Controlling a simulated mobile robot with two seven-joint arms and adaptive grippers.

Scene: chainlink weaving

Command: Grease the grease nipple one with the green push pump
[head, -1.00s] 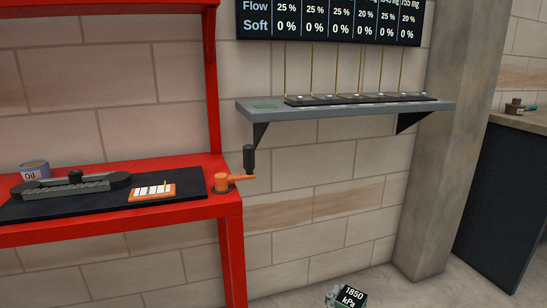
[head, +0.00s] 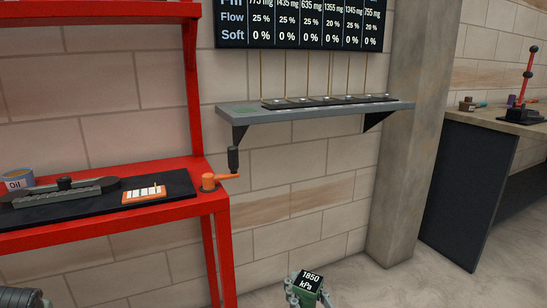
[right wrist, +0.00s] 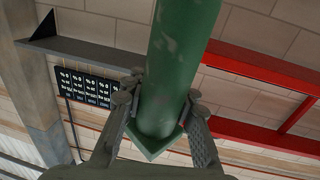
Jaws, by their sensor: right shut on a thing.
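The green push pump (head: 309,289) shows at the bottom of the head view, with a small black display on it reading 1850 kPa. My right gripper (head: 308,296) is shut around it. In the right wrist view, the pump's green cylinder (right wrist: 178,65) is between the two fingers of my right gripper (right wrist: 160,90). A grey wall shelf (head: 235,109) carries a row of several small dark blocks (head: 326,100) with thin rods above. I cannot tell which part is grease nipple one. A dark ribbed part at the lower left edge is unclear; I see no left gripper fingers.
A concrete pillar (head: 405,140) and a dark counter (head: 465,190) with a red lever (head: 530,70) stand right. Floor between is clear.

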